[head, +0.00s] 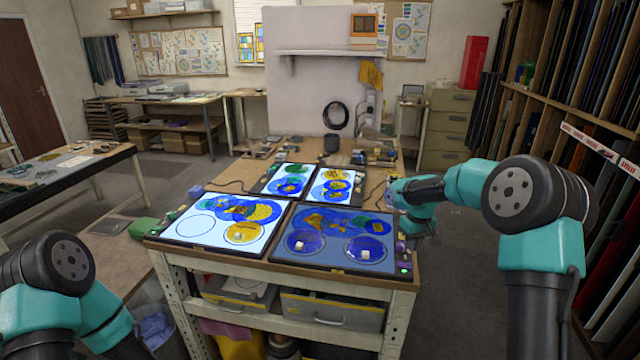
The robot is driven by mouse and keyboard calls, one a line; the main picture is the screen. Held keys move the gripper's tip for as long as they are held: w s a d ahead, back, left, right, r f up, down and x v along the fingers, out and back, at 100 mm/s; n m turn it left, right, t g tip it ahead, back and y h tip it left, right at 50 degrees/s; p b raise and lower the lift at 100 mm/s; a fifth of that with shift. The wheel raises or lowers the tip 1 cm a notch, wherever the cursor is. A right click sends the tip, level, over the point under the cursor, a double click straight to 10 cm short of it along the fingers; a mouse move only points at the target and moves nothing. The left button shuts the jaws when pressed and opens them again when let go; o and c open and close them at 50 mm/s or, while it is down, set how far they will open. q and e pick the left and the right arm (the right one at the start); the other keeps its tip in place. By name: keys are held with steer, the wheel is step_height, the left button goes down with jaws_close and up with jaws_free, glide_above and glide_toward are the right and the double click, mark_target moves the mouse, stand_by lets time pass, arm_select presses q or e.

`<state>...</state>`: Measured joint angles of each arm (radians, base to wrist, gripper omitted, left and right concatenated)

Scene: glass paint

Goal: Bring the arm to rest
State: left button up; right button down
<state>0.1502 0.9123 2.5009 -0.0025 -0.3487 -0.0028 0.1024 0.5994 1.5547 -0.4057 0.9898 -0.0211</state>
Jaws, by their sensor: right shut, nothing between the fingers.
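My right arm reaches in from the right to the right edge of the workbench (416,274). Its gripper (394,197) is small in view beside the panels, shut and empty; its fingertips are hard to make out. My left arm shows only as links in the lower left corner, and its gripper is out of view. A bright glass panel (190,226) with blue and yellow discs lies front left on the bench. A darker panel (330,255) with two blue discs, each with a small pale block, lies front right.
Two smaller panels lie behind, one at the left (290,182) and one at the right (334,186). Small items line the bench's right edge. A tall rack of glass sheets (545,95) stands at the right. A side table (60,165) stands at the left. Floor shows between.

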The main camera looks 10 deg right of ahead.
steer(key=s+d+f+m+t+y, duration=0.1)
steer(key=s+d+f+y, duration=0.15)
steer(key=s+f, duration=0.4)
steer(key=s+d+f+m+t+y, duration=0.1)
steer(key=s+d+f, duration=0.2)
steer(key=f, duration=0.6)
steer(key=s+a+f+m, duration=0.1)
steer(key=s+a+f, duration=0.35)
steer(key=a, duration=0.25)
steer(key=s+a+f, duration=0.3)
steer(key=a+f, duration=0.3)
steer(key=s+a+f+g, duration=0.1)
steer(key=s+a+f, duration=0.2)
steer(key=s+a, duration=0.7)
steer(key=s, duration=0.3)
steer(key=shift+a+f, duration=0.25)
steer(key=shift+f, duration=0.05)
steer(key=shift+s+d, duration=0.1)
